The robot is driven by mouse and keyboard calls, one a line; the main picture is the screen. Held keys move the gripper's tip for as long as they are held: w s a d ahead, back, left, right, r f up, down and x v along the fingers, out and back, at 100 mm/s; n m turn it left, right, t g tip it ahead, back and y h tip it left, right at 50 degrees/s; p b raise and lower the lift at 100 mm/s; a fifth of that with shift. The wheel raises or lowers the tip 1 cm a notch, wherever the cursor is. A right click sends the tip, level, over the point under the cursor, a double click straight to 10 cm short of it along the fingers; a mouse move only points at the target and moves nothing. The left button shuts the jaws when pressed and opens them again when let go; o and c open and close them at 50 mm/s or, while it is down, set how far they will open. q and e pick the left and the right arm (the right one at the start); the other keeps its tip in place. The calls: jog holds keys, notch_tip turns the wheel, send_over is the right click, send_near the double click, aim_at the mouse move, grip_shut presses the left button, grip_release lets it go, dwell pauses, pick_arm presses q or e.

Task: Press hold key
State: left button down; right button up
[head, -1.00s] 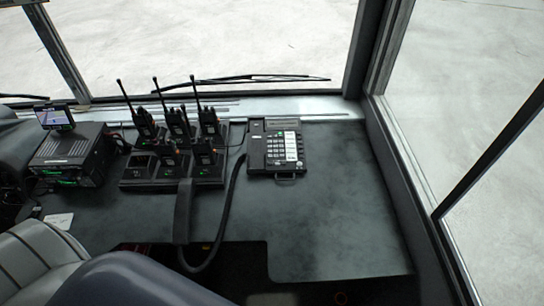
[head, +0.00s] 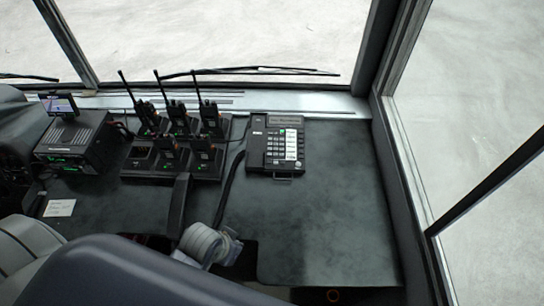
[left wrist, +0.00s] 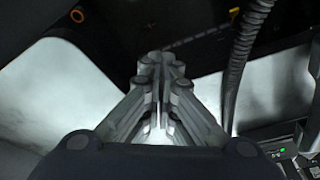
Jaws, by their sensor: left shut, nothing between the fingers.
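A black desk phone (head: 257,160) with a small display and a keypad (head: 283,147) of pale keys sits on the dark dashboard. The hold key cannot be told apart from the other keys at this size. A pale grey part of my left arm, with the left gripper (head: 232,246) at its end, shows low in the head view, below and left of the phone and apart from it. In the left wrist view the gripper's fingers (left wrist: 160,62) are together and hold nothing; the phone is not recognisable there. My right gripper is not in view.
A charger rack (head: 150,172) with several upright radios (head: 177,118) stands left of the phone. A radio unit (head: 72,140) with a small screen is farther left. A dark cord (head: 228,185) hangs between rack and phone. A seat back (head: 130,275) fills the lower left. The dashboard right of the phone is clear.

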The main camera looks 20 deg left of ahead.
pick_arm(q)
jog(key=w+d+r+m+t+h, duration=0.2)
jog(key=w+d+r+m, duration=0.15)
jog(key=w, duration=0.45)
jog(key=w+d+r+m+t+h, duration=0.1)
jog(key=w+d+r+m, duration=0.3)
jog(key=w, duration=0.5)
jog(key=w+a+r+m+t+h, duration=0.1)
jog(key=w+a+r+m, duration=0.1)
jog(key=w, duration=0.3)
jog(key=w+a+r+m+t+h, duration=0.1)
jog(key=w+a+r+m, duration=0.1)
jog(key=w+r+m, duration=0.2)
jog(key=shift+w+a+m+p, duration=0.35)
jog(key=shift+w+m+p, duration=0.15)
jog(key=shift+w, duration=0.75)
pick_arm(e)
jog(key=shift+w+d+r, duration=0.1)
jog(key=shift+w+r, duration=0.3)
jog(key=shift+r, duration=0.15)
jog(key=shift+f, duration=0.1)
